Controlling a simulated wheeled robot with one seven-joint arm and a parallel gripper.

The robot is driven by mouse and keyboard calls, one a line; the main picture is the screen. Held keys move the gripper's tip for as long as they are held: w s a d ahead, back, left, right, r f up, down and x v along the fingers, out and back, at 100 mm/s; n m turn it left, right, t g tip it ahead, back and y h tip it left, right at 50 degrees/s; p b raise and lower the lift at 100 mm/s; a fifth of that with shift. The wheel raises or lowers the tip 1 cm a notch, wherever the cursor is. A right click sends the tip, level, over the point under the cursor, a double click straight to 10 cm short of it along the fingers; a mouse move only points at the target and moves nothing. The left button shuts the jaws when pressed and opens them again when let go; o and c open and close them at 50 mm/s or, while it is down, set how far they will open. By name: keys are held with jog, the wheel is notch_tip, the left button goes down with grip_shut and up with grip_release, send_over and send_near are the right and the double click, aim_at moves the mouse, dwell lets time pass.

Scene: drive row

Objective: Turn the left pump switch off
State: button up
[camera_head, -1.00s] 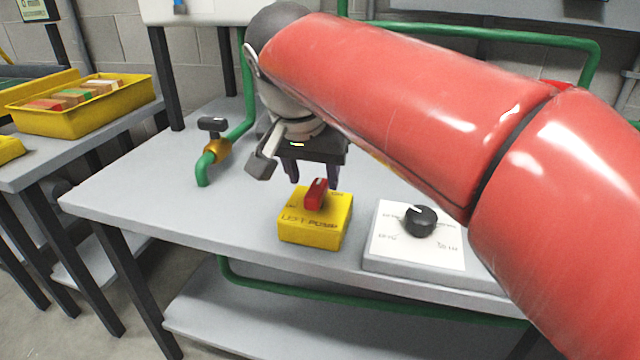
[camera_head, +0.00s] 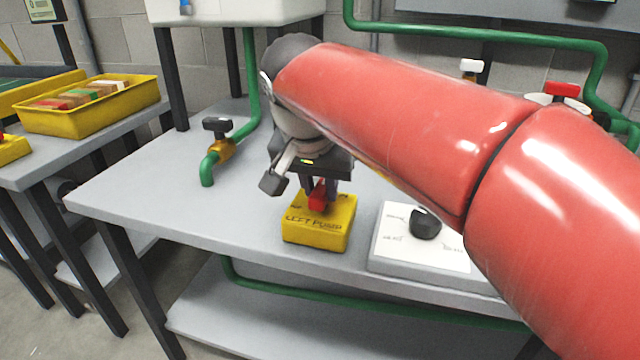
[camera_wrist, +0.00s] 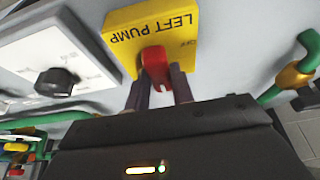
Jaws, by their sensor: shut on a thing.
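The left pump switch is a yellow box (camera_head: 318,236) lettered LEFT PUMP, standing on the grey bench, with a red knob (camera_head: 318,197) on top. In the wrist view the yellow box (camera_wrist: 150,30) shows the word OFF beside the red knob (camera_wrist: 155,63). My gripper (camera_head: 318,196) comes down from above, with its two dark fingers on either side of the red knob. The fingers also show in the wrist view (camera_wrist: 160,90), shut on the knob. They partly hide the knob and the box's back markings in the head view.
A white panel with a black dial (camera_head: 425,224) sits right of the box, under my arm. A green pipe with a black-handled valve (camera_head: 217,127) stands to the left. A yellow tray (camera_head: 88,117) of coloured blocks is on the left table. The bench's front left is clear.

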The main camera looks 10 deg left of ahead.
jog(key=shift+n, duration=0.3)
jog(key=n, duration=0.1)
jog(key=n+y, duration=0.1)
jog(key=n, duration=0.1)
jog(key=shift+d+y+p, duration=0.2)
jog(key=shift+y+p, duration=0.1)
jog(key=n, duration=0.2)
jog(key=n+g+y+p, duration=0.1)
jog(key=n, duration=0.2)
jog(key=shift+w+r+y, duration=0.1)
jog(key=shift+y, duration=0.2)
jog(key=n, duration=0.2)
jog(key=n+g+y+p, duration=0.1)
jog(key=n, duration=0.1)
jog(key=shift+w+d+n, duration=0.1)
jog(key=shift+d+n, duration=0.05)
jog(key=shift+n, duration=0.15)
jog(key=shift+w+n+g+y+p, duration=0.15)
jog(key=shift+n+g, duration=0.4)
jog(key=shift+n, duration=0.6)
jog(key=shift+s+n+g+y+p, duration=0.1)
jog(key=shift+n+g+y+p, duration=0.15)
jog(key=shift+n+g, duration=0.6)
jog(key=shift+n+t, duration=0.3)
jog(key=shift+n, duration=0.1)
jog(key=o, duration=1)
